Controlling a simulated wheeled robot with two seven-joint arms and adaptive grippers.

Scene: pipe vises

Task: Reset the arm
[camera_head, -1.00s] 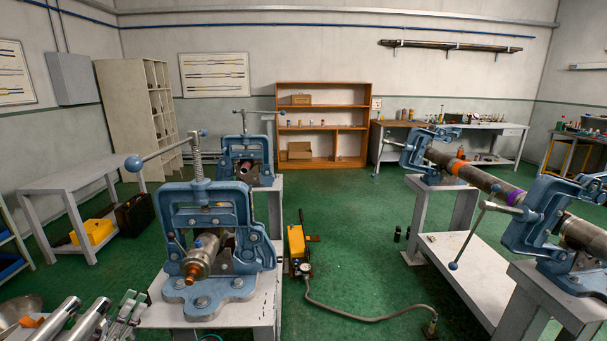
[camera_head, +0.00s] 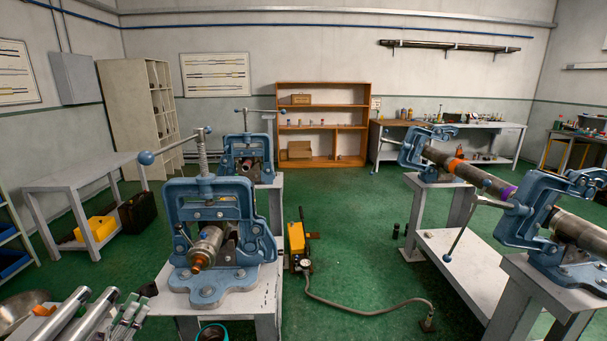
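My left arm (camera_head: 68,318) comes in at the lower left corner. My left gripper (camera_head: 131,316) is beside the near white stand, left of the near blue pipe vise (camera_head: 210,245). Nothing shows between its fingers, but their spacing is too small to judge. The near vise stands upright on its stand and holds a short metal pipe with a copper-coloured end (camera_head: 199,262). The gripper appears apart from this vise. My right gripper is out of view.
A second blue vise (camera_head: 247,156) stands behind. On the right, two blue vises (camera_head: 427,150) (camera_head: 531,211) hold a long pipe (camera_head: 478,179). A yellow pump (camera_head: 296,238) with a hose (camera_head: 365,314) lies on the green floor between the stands.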

